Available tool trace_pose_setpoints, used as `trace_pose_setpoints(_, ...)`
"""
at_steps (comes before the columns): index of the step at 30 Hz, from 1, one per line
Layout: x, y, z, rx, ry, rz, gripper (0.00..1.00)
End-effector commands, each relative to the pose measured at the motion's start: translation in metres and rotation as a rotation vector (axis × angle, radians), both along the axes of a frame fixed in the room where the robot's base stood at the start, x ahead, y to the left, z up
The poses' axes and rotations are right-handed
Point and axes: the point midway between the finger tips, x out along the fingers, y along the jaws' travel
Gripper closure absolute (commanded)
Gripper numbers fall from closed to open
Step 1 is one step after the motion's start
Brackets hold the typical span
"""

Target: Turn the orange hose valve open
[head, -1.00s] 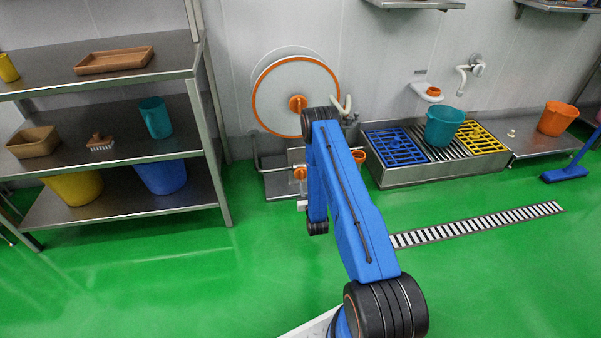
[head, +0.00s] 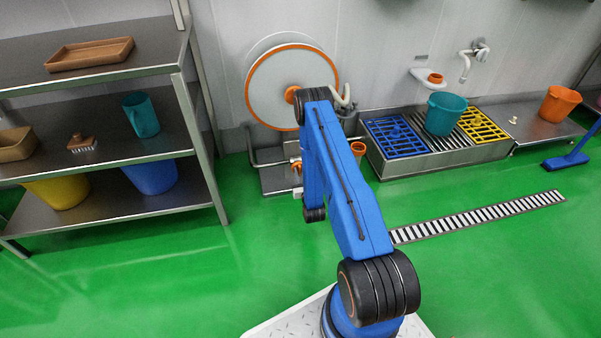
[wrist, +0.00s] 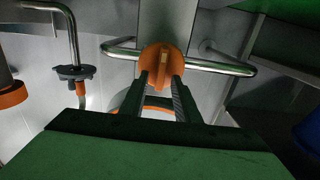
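The orange hose valve (wrist: 163,63) is a round knob with a raised upright ridge, centred in the wrist view in front of a metal post and a horizontal pipe. In the head view the valve (head: 296,164) shows low beside the hose reel, partly hidden by my arm. My gripper (wrist: 162,80) points at the valve. Its two dark fingers are apart, one on each side of the ridge's line, and their tips overlap the knob's lower part. Nothing is held between them. Whether the tips touch the knob is not clear.
The hose reel (head: 262,97) with an orange rim hangs on the wall behind. A steel shelf unit (head: 205,165) stands at the left. A sink bench with blue (head: 392,140) and yellow (head: 482,125) grates is at the right. Green floor around my base is clear.

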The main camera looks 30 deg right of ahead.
Motion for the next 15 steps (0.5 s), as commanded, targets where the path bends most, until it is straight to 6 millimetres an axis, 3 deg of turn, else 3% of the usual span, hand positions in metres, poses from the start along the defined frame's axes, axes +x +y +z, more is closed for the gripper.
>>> trace_pose_setpoints(1,0.0001,0.0000,0.0000,0.000,0.000,0.000,0.78)
trace_pose_setpoints(4,0.0001,0.0001,0.0000,0.000,0.000,0.000,1.00)
trace_pose_setpoints(15,0.0004,0.0006,-0.0001,-0.027,0.008,0.000,1.00)
